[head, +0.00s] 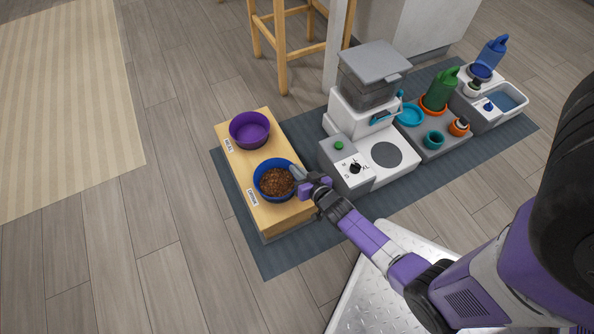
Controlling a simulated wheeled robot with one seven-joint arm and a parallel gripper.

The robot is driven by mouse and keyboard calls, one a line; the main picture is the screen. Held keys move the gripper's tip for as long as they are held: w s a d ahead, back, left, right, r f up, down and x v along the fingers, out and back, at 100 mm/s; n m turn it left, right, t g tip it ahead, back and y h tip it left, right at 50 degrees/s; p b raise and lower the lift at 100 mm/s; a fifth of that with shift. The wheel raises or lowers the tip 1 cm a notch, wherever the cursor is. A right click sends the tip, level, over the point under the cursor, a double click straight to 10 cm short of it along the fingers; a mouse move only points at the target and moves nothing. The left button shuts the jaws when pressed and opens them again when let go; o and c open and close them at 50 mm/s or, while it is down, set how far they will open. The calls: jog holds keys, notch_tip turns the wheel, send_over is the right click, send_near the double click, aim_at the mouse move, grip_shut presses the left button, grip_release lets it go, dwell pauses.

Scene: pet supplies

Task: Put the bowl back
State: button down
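A blue bowl (259,191) filled with brown kibble (277,182) sits upright on the front part of a low wooden stand (228,158). My gripper (297,174) is at the bowl's right rim, with its fingertips touching or very close to it. The fingers are small here, and I cannot tell whether they are open or shut on the rim. A purple bowl (250,131), which looks empty, stands at the stand's back end. Labels on the stand's left edge are too small to read surely.
All are on a dark mat (283,258).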

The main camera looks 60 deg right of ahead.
jog(key=shift+f, duration=0.1)
jog(key=c, duration=1.6)
grip_release()
jog(key=shift+s+a+r, duration=0.1)
jog(key=shift+s+r, duration=0.15)
jog(key=p+v, duration=0.5)
jog(key=v, duration=0.6)
jog(key=s+a+r+n+t+y, duration=0.1)
jog(key=s+a+r+n+y, duration=0.1)
jog(key=a+r, duration=0.4)
jog(key=s+a+r+n+t+y, duration=0.1)
jog(key=s+a+r, duration=0.4)
jog(key=r, duration=1.2)
jog(key=s+a+r+n+y, duration=0.3)
jog(key=s+a+r+n, duration=0.1)
jog(key=a+r, duration=0.5)
jog(key=shift+s+a+r+n+t, duration=0.15)
jog(key=shift+r+n, duration=0.1)
jog(key=shift+r, duration=0.2)
jog(key=shift+r+n+t, duration=0.1)
jog(key=shift+r+n, duration=0.2)
jog(key=shift+r, duration=0.2)
jog(key=shift+s+a+r+n+t, duration=0.15)
jog(key=shift+r+n, duration=0.1)
jog(key=shift+r, duration=0.2)
